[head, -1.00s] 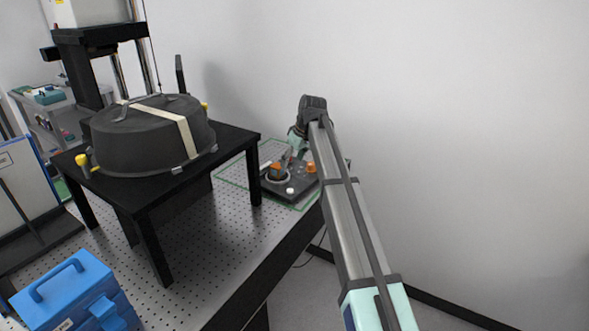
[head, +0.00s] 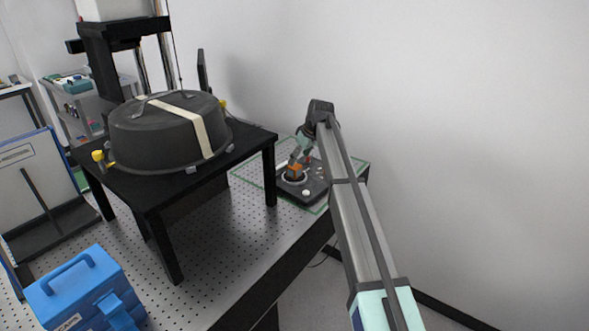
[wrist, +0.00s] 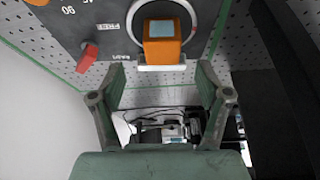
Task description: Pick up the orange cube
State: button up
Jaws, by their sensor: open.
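The orange cube (wrist: 162,44) shows near the top of the wrist view, with a pale grey-blue square on one face. It sits within a white ring (wrist: 183,8) on a dark panel (wrist: 100,22). In the head view the orange cube (head: 295,169) is small, on a dark plate at the far end of the bench. My gripper (wrist: 160,85) is open and empty, its two green fingers spread apart. The cube lies beyond the fingertips, roughly in line with the space between them. In the head view my arm reaches to the plate, and the fingers are too small to make out.
A red knob (wrist: 87,58) stands on the panel left of the cube. A white block (wrist: 161,66) lies just below the cube. A black table (head: 160,190) with a dark domed cover (head: 165,130) stands left. A blue toolbox (head: 80,290) is in front.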

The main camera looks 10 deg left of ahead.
aim_at(295, 166)
jog(key=shift+p+x, duration=1.35)
jog(key=shift+x, duration=1.7)
jog(key=shift+s, duration=0.15)
jog(key=c, duration=1.4)
